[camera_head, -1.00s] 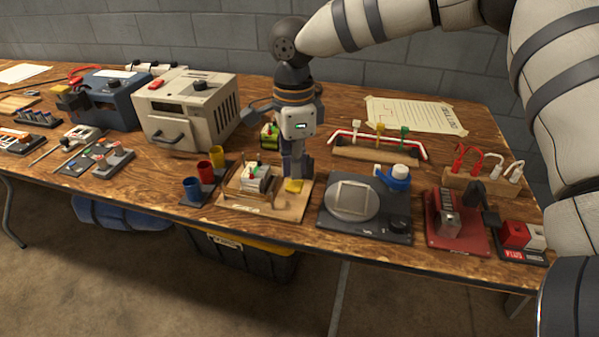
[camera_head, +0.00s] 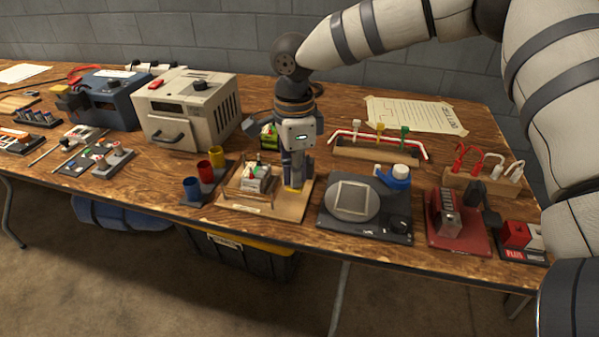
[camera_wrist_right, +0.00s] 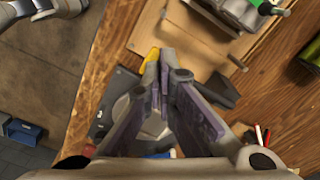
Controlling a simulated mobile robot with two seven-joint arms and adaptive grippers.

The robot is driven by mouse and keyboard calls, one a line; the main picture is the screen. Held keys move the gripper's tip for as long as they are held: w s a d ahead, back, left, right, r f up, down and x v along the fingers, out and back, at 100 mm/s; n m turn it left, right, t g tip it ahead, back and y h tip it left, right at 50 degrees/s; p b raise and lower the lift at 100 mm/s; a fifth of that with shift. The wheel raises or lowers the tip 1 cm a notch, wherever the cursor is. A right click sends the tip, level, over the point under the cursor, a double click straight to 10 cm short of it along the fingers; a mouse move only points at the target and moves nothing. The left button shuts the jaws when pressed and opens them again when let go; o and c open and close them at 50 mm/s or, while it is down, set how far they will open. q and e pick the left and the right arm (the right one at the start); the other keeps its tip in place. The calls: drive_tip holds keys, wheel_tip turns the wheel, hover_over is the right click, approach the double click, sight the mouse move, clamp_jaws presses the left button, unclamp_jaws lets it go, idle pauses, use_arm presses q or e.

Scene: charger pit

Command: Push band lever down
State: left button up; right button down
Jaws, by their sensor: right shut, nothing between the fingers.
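A wooden board (camera_head: 262,207) near the front of the table carries a small white battery pack (camera_head: 256,179). At the board's right side is a yellow piece (camera_wrist_right: 150,57), seemingly the band lever's tip; its lever body is hard to make out. My right gripper (camera_head: 295,185) points down over the right side of the board, fingers together and empty. In the right wrist view its fingertips (camera_wrist_right: 160,55) are right beside the yellow piece; whether they touch it I cannot tell. The gripper hides most of the yellow piece in the head view. My left gripper is out of view.
Three coloured cups (camera_head: 204,172) stand left of the board. A dark scale-like device (camera_head: 365,222) with a blue-and-white bottle (camera_head: 398,177) is close on the right.

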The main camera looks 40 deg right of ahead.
drive_tip(key=shift+f, duration=0.45)
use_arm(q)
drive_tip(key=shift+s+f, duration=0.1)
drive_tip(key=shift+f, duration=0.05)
use_arm(e)
drive_tip(key=shift+f, duration=1)
drive_tip(key=shift+r+p, duration=0.65)
drive_tip(key=shift+r, duration=1.95)
drive_tip(key=shift+r+p, duration=0.35)
drive_tip(key=shift+r, duration=1.1)
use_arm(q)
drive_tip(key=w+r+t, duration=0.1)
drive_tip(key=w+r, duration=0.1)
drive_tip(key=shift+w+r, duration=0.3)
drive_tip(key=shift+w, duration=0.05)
